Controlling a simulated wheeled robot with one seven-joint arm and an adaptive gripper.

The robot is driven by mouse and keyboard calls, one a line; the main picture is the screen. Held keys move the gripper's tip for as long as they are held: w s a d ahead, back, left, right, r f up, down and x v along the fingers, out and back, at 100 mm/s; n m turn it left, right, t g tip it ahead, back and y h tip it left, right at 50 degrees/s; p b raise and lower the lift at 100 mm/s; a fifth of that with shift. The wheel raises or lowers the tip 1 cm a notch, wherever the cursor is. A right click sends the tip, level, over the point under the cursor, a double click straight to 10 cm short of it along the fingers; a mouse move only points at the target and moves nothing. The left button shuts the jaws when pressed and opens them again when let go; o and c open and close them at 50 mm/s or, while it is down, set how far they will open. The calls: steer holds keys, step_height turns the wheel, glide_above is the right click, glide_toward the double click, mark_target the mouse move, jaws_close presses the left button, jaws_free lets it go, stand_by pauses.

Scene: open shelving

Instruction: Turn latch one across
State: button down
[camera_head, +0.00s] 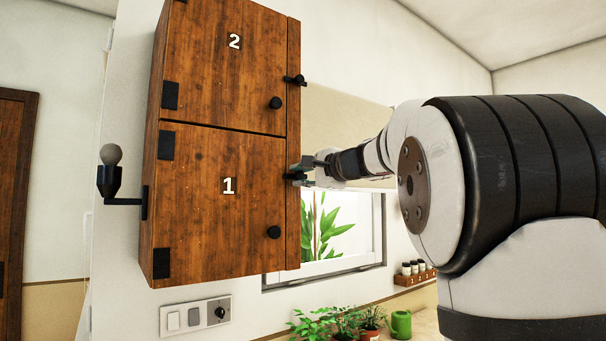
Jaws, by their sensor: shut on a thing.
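A wooden wall cabinet has two doors, the upper marked 2 (234,80) and the lower marked 1 (215,215). Both doors are closed. Latch one (292,177) is a small dark piece on the right edge strip beside door 1. My gripper (306,170) reaches in from the right and is shut on latch one. The fingers and the latch overlap, so the latch's exact angle is hard to tell. Latch two (295,80), beside door 2, lies roughly level. Each door has a round black knob, door 1's knob (274,232) being low on its right side.
A lamp (110,180) sticks out from the cabinet's left side. A switch plate (195,315) is on the wall below.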

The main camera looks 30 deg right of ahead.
steer(key=shift+m, duration=0.3)
steer(key=c, duration=1.4)
jaws_free()
steer(key=shift+s, duration=0.1)
steer(key=s, duration=1.1)
steer(key=shift+s+d+r, duration=0.2)
steer(key=shift+s+d, duration=0.05)
steer(key=shift+s, duration=0.15)
steer(key=shift+a, duration=0.1)
